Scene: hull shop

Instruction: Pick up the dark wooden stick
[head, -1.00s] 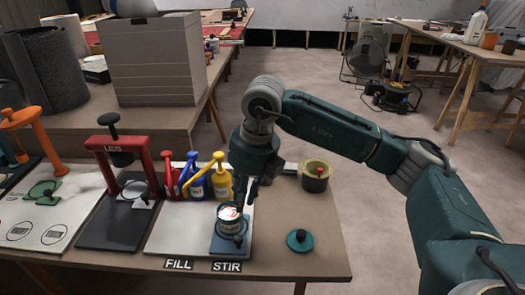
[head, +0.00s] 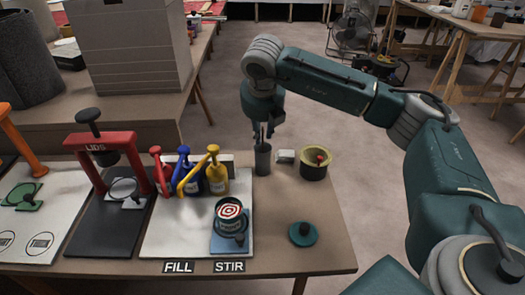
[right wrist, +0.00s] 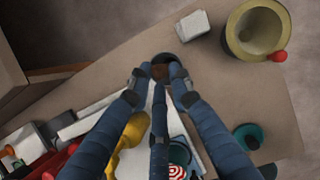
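The dark wooden stick (right wrist: 160,72) shows end-on as a brown square in the right wrist view. It seems to stand in the dark grey cylindrical holder (head: 262,160) at the table's back edge; the holder's rim also shows in the right wrist view (right wrist: 168,60). My right gripper (head: 263,131) points down just above the holder. Its fingers are apart on either side of the stick's top, and it looks open; contact is not clear. In the head view the fingers mostly hide the stick. My left gripper is not in view.
An olive pot (head: 314,165) with something red stands right of the holder, a small pale block (head: 286,156) between them. Yellow (head: 215,178), blue and red pump bottles stand left. A can with a red-and-white swirl (head: 229,212) sits on the blue stir pad. A teal lid (head: 303,234) lies front right.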

